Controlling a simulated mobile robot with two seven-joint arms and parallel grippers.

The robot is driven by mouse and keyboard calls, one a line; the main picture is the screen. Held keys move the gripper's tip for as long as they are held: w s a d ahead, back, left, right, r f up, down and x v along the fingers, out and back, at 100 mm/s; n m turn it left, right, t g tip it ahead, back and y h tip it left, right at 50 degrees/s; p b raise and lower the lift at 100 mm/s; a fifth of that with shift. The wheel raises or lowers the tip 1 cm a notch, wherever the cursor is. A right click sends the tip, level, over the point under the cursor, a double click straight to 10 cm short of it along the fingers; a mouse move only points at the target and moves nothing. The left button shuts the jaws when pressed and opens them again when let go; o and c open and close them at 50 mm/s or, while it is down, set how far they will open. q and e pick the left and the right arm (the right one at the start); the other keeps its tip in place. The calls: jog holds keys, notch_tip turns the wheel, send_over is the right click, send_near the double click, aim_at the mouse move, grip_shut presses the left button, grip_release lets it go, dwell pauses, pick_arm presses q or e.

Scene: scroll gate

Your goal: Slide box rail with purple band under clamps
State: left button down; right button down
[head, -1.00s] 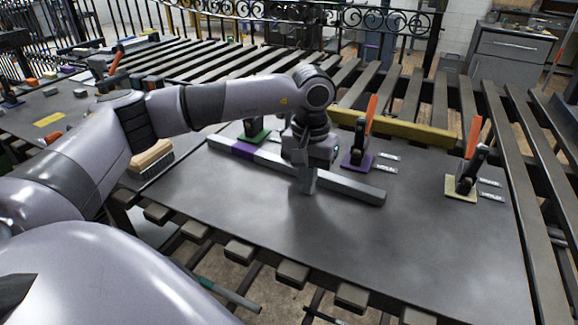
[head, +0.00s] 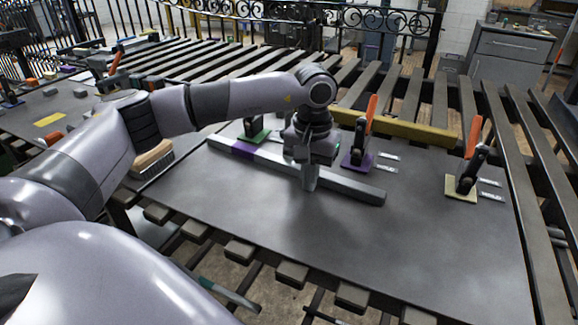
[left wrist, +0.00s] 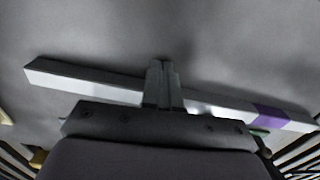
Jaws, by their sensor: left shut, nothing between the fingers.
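The grey box rail (head: 347,187) with a purple band (head: 243,149) lies at a slant on the dark metal table. It also shows in the left wrist view (left wrist: 85,83), with its purple band (left wrist: 272,115) at the right. My left gripper (head: 309,181) is shut and empty, pointing down at the rail's near long side; whether it touches the rail I cannot tell. Three toggle clamps with upright handles stand behind the rail: one on a green base (head: 254,134), one on a purple base (head: 357,160), one on a yellow base (head: 461,188). My right gripper is not in view.
A yellow bar (head: 405,129) lies along the table's far side. A brush (head: 152,158) lies at the left, beyond the rail's left end. Small printed labels (head: 388,156) lie beside the clamps. The table front (head: 370,250) is clear.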

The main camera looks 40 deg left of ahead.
pick_arm(q)
jog(key=shift+w+a, duration=0.15)
jog(key=shift+w, duration=0.5)
jog(key=shift+w+a, duration=0.15)
jog(key=shift+w, duration=0.5)
jog(key=shift+s+d, duration=0.15)
jog(key=shift+s, duration=0.5)
jog(key=shift+s+d, duration=0.15)
jog(key=shift+s, duration=0.45)
notch_tip(320, 180, up, 8)
jog(key=p, duration=0.5)
jog(key=shift+p, duration=0.35)
